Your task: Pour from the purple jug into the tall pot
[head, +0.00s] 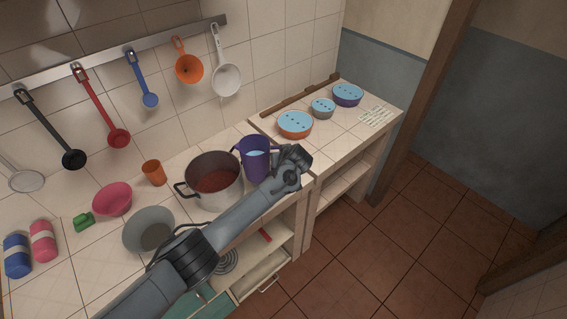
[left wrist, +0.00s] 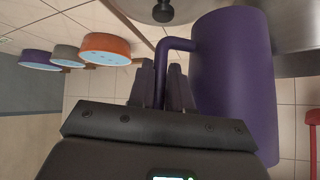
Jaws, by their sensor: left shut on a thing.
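The purple jug (head: 256,172) is upright just right of the tall pot, with a pale blue patch at its opening. In the left wrist view the jug (left wrist: 235,85) fills the right side, and its handle runs to my fingers. The tall grey metal pot (head: 228,192) has dark handles and a reddish-brown inside. My left gripper (left wrist: 163,82) is shut on the jug's handle; in the head view the gripper (head: 280,164) is at the jug's right side. Whether the jug touches the counter cannot be told. My right gripper is not in view.
A grey bowl (head: 138,232), a pink bowl (head: 112,198) and an orange cup (head: 153,173) stand left of the pot. Utensils hang from a wall rail (head: 110,63). Several blue-topped bowls (head: 295,125) stand on the right counter. My left arm crosses the counter's front edge.

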